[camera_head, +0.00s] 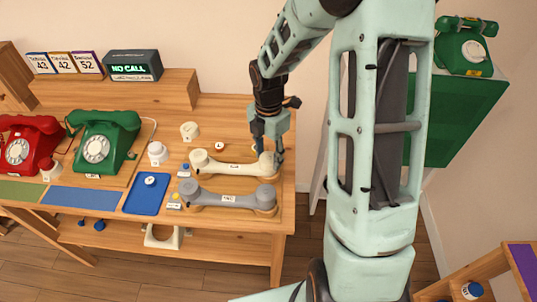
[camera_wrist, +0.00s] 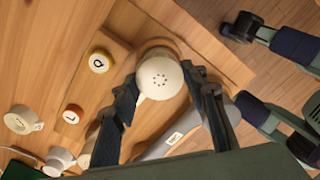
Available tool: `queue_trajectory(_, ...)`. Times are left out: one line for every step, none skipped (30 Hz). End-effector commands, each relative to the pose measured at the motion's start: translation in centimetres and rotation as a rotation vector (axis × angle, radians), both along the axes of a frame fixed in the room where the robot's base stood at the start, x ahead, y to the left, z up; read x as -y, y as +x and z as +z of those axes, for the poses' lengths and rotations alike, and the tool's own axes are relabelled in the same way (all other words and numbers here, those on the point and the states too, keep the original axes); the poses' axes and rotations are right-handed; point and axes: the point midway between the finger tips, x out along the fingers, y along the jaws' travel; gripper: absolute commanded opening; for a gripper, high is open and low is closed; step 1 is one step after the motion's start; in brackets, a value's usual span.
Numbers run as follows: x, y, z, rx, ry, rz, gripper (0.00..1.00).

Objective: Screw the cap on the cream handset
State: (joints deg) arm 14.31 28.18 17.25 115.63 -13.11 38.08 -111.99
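The cream handset (camera_head: 236,168) lies on the wooden table, beyond the grey handset. A round cream cap (camera_wrist: 160,78) with small holes faces up at the handset's right end in the wrist view. I cannot tell how tightly it sits there. My gripper (camera_head: 269,153) points down over this end. In the wrist view my gripper (camera_wrist: 160,74) has one finger on each side of the cap, very close to its edge. Whether the fingers press on it is not clear. The handset's middle is mostly hidden by a finger in the wrist view.
The grey handset (camera_head: 228,197) lies just in front. A white ring-shaped part (camera_head: 190,130), a white jar-like piece (camera_head: 157,152) and a blue tray (camera_head: 147,194) are to the left. Green (camera_head: 105,143) and red (camera_head: 31,143) phones stand farther left. The table's right edge is close to my gripper.

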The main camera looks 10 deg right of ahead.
Motion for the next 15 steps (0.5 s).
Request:
queue_trajectory(0.01,0.03,0.04,0.001,0.000,0.000,0.47)
queue_trajectory(0.01,0.03,0.05,0.001,0.000,0.000,0.50)
queue_trajectory(0.01,0.03,0.05,0.001,0.000,0.000,0.55)
queue_trajectory(0.01,0.03,0.05,0.001,0.000,0.000,0.58)
queue_trajectory(0.01,0.03,0.05,0.001,0.000,0.000,0.59)
queue_trajectory(0.00,0.04,0.05,0.001,0.000,0.000,0.59)
queue_trajectory(0.01,0.03,0.05,0.001,0.000,0.000,0.59)
queue_trajectory(0.01,0.03,0.05,0.001,0.000,0.000,0.59)
queue_trajectory(0.01,0.03,0.04,0.001,-0.001,0.000,0.59)
queue_trajectory(0.01,0.03,0.04,0.001,-0.001,0.000,0.59)
queue_trajectory(0.01,0.03,0.04,0.001,-0.001,0.000,0.59)
queue_trajectory(0.01,0.03,0.06,0.001,0.000,0.000,0.59)
queue_trajectory(0.01,0.04,0.12,0.001,0.000,0.000,0.59)
queue_trajectory(0.02,0.05,0.24,0.001,0.000,0.000,0.59)
queue_trajectory(0.02,0.08,0.50,0.003,-0.001,0.000,0.59)
